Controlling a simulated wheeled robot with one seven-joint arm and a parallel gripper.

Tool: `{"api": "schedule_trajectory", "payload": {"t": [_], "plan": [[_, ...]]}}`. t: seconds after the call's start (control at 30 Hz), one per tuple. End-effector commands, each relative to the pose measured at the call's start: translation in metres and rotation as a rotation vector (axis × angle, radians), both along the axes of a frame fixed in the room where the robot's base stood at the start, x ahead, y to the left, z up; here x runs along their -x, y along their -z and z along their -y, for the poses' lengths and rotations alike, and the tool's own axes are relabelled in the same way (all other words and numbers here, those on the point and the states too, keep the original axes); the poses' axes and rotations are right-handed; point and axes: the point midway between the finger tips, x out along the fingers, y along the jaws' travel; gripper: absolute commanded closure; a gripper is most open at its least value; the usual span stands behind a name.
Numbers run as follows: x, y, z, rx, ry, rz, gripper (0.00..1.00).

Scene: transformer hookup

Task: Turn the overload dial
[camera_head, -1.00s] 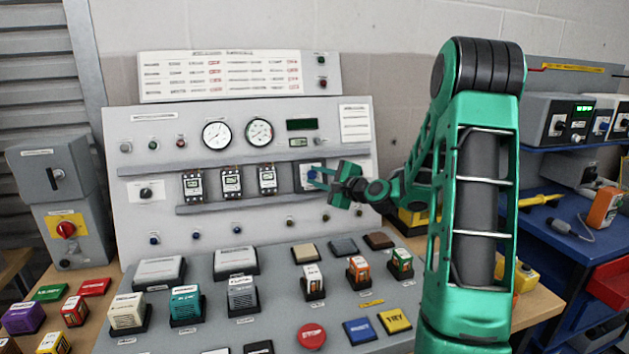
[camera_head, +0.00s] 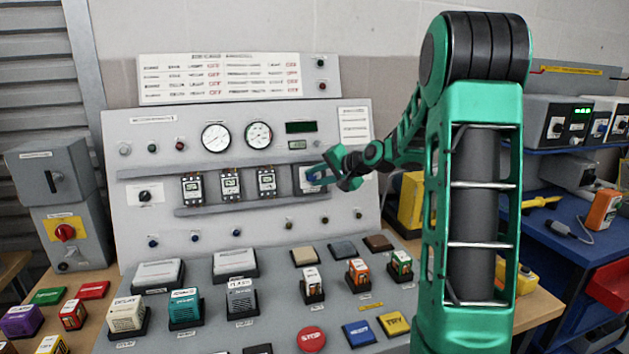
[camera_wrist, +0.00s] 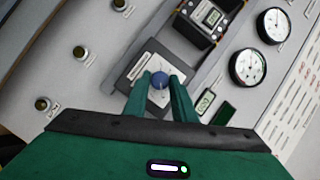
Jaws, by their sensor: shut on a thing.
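The overload dial is a blue round knob (camera_wrist: 158,80) on a pale plate in a dark grey housing (camera_wrist: 130,82), seen in the wrist view. In the head view the housing (camera_head: 304,176) sits at the right end of the module row, and my gripper hides most of the knob. My gripper (camera_wrist: 160,88) is shut on the blue knob, with one green finger on each side of it. It also shows in the head view (camera_head: 322,176), reaching in from the right. The dial's scale marks are too small to read.
Several breaker-like modules (camera_head: 230,184) stand in a row left of the dial. Two round gauges (camera_head: 237,136) and a dark green display (camera_head: 300,127) are above. Small knobs (camera_head: 325,219) line the panel below. The sloping desk holds coloured blocks and a red STOP button (camera_head: 312,339).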

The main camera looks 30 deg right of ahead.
Motion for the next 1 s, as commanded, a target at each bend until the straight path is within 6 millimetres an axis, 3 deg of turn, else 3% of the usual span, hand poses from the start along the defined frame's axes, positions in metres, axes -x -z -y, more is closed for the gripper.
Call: {"api": "schedule_trajectory", "payload": {"t": [0.3,0.9,0.93,1.0], "plan": [[-0.0002,-0.0009,0.0003,0.125,-0.045,-0.037,0.98],[-0.0003,-0.0006,-0.0001,0.153,-0.058,-0.047,0.98],[-0.0003,-0.0006,-0.0001,0.153,-0.058,-0.047,0.69],[-0.0004,-0.0007,-0.0002,0.153,-0.057,-0.045,0.58]]}}
